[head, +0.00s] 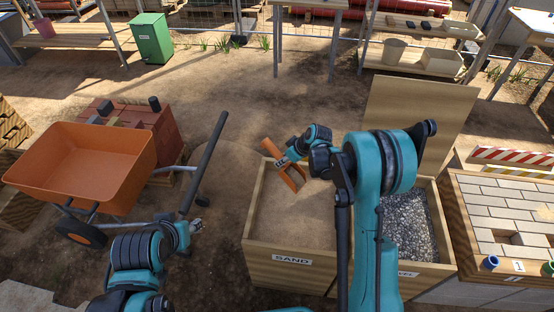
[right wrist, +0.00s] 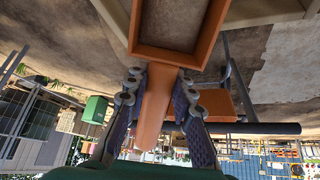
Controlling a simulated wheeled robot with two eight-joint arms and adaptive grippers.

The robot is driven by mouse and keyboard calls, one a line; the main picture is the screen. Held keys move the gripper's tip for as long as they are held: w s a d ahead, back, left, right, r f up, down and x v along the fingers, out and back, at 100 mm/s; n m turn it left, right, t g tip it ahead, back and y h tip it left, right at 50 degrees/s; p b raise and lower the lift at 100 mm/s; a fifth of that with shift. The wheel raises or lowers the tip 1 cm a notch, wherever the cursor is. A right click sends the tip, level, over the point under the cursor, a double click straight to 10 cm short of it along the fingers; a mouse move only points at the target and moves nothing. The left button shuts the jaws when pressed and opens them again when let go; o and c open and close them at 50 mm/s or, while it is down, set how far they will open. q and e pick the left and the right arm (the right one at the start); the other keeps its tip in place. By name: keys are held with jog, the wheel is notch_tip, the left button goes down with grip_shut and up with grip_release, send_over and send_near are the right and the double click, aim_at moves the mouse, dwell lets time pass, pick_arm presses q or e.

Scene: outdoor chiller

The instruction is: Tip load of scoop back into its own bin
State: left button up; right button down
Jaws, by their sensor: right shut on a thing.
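My right gripper (head: 281,163) is shut on the handle of an orange scoop (head: 270,148) above the sand bin (head: 262,252), near its back left part. The right wrist view shows the fingers (right wrist: 160,105) on both sides of the scoop's handle (right wrist: 155,110). The scoop's tray (right wrist: 205,48) has a brown inside; I cannot tell whether that is sand or how much. The sand bin is labelled SAND and filled with smooth sand. The gravel bin (head: 437,228) is to its right, partly hidden by my right arm. My left gripper (head: 195,226) is away on the left; its fingers are too small to judge.
An orange wheelbarrow (head: 82,160) with a dark handle stands at left, by stacked red bricks (head: 150,125). A raised wooden lid (head: 425,110) is behind the gravel. A paver-topped bench (head: 500,215) stands at right. Open dirt lies behind the bins.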

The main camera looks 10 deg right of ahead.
jog(key=s+d+t+y+b, duration=0.4)
jog(key=b, duration=0.2)
jog(key=shift+s+d+f, duration=0.1)
jog(key=shift+f, duration=0.1)
jog(key=shift+s+d+t+y+b, duration=0.25)
jog(key=shift+t+y+b, duration=0.05)
jog(key=shift+t+b, duration=0.1)
jog(key=shift+s+d+r+t+y, duration=0.2)
jog(key=shift+s+d+t+y, duration=0.15)
jog(key=shift+s+y, duration=0.1)
dwell(0.6)
notch_tip(320, 180, up, 7)
jog(key=g+h+p, duration=0.5)
jog(key=p, duration=0.9)
jog(key=shift+g+h, duration=0.35)
